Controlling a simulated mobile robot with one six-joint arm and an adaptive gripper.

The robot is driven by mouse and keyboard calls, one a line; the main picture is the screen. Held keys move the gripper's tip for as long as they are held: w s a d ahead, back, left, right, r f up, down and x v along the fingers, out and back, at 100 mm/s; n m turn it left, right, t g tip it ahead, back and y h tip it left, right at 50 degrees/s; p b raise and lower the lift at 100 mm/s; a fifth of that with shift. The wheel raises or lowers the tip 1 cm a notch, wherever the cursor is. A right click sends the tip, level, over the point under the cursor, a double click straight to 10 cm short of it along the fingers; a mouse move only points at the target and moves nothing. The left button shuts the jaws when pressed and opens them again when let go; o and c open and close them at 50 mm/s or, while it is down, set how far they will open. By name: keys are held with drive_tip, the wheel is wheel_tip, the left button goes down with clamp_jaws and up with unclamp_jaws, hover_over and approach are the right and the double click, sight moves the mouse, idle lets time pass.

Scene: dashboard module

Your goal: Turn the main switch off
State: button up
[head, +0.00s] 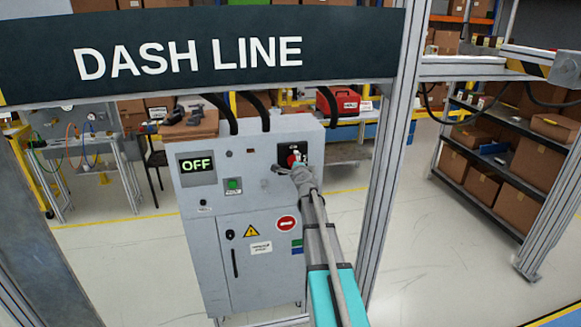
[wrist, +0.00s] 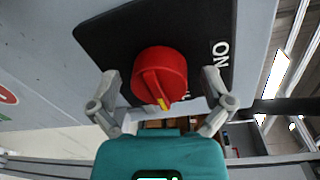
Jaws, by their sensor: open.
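The main switch is a red rotary knob (wrist: 160,72) on a black plate (wrist: 108,42), on the upper right of the grey cabinet front. In the wrist view its ridge and yellow mark point to the bottom, slightly right, and a white "ON" label lies to its right. In the head view the knob (head: 292,160) is partly hidden by my gripper (head: 300,168). My gripper is open, with one finger on each side of the knob and visible gaps between. The cabinet's display (head: 197,165) reads "OFF" in green.
The grey cabinet (head: 255,240) also carries a green button (head: 233,185) and a door handle (head: 236,263). A metal frame post (head: 390,190) stands right of my arm, and a "DASH LINE" sign (head: 190,75) hangs above. Shelves with boxes (head: 507,160) stand at the right.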

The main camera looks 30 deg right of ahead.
drive_tip(key=shift+n, duration=0.4)
drive_tip(key=n, duration=0.3)
drive_tip(key=shift+f+n+h, duration=0.15)
drive_tip(key=shift+n+h, duration=0.15)
drive_tip(key=n+b, duration=0.1)
drive_tip(key=n, duration=0.3)
drive_tip(key=shift+f, duration=0.15)
drive_tip(key=shift+f+n+h+b, duration=0.1)
drive_tip(key=shift+n+h+b, duration=0.25)
drive_tip(key=shift+n, duration=2.25)
drive_tip(key=shift+d+n, duration=0.15)
drive_tip(key=shift+n, duration=1.75)
